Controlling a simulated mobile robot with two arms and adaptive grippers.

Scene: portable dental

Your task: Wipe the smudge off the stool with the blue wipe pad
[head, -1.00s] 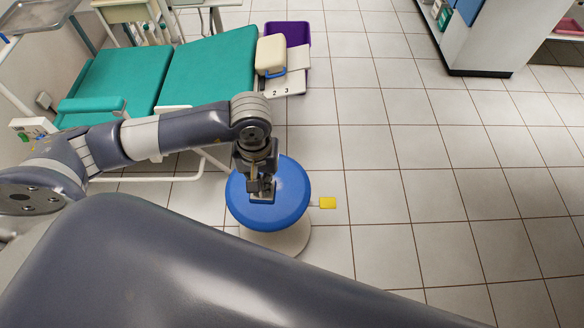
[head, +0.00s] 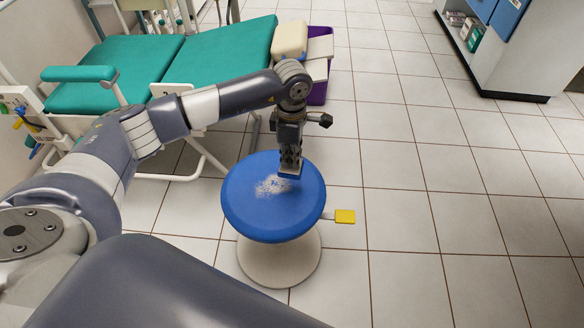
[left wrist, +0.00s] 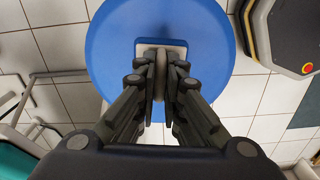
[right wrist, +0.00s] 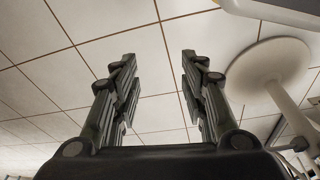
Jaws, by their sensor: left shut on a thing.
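The round stool has a blue seat (head: 265,222); a pale, speckled smudge (head: 272,185) lies near the middle of it. My left gripper (head: 290,168) points down over the far right part of the seat, just right of the smudge. It is shut on the wipe pad, whose pale top (left wrist: 160,43) shows around the fingertips in the left wrist view. The pad's underside is hidden, and I cannot tell whether it touches the seat. My right gripper (right wrist: 155,85) shows only in its own wrist view, open and empty.
A yellow tab (head: 345,216) sticks out from the stool's right side. A teal dental chair (head: 220,58) stands behind left, with a purple bin (head: 319,92) beside it. A white cabinet (head: 490,60) stands at the far right. The tiled floor (head: 400,230) right of the stool is clear.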

